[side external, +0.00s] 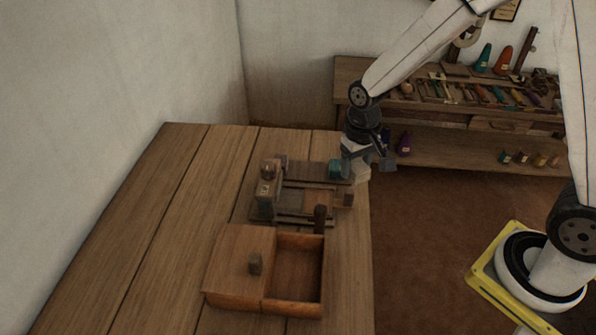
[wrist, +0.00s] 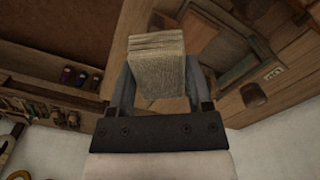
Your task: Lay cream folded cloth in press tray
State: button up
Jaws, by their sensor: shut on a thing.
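My gripper (side external: 370,162) is shut on the cream folded cloth (side external: 361,173), over the right edge of the wooden table. In the wrist view the cloth (wrist: 157,64) shows as a thick layered block between the two fingers of my gripper (wrist: 158,85). The cloth appears raised and apart from the wooden pieces. A low wooden frame (side external: 262,214) with a flat inner bed lies on the table, left of and below my gripper. In front of it is a wooden box (side external: 295,308) with an open right compartment. I cannot tell for certain which is the press tray.
A wooden block (side external: 267,190) stands at the frame's left, and a teal item (side external: 338,169) lies near the gripper. A dark peg (side external: 320,217) rises behind the box. The table's left side (side external: 150,230) is clear.

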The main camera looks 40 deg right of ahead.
jog(key=s+a+n, duration=0.2)
jog(key=s+n, duration=0.5)
jog(key=n, duration=0.4)
jog(key=shift+a+r, duration=0.25)
jog(key=shift+r, duration=0.05)
jog(key=shift+w, duration=0.1)
send_over(317, 202)
jog(key=shift+s+f, duration=0.15)
jog(key=shift+f, duration=2.2)
jog(key=shift+s+f, duration=0.15)
jog(key=shift+f, duration=2.2)
jog(key=shift+w+f, duration=0.15)
jog(key=shift+f, duration=0.1)
jog(key=shift+w+f, duration=0.1)
jog(key=shift+f, duration=1.45)
jog(key=shift+f, duration=0.2)
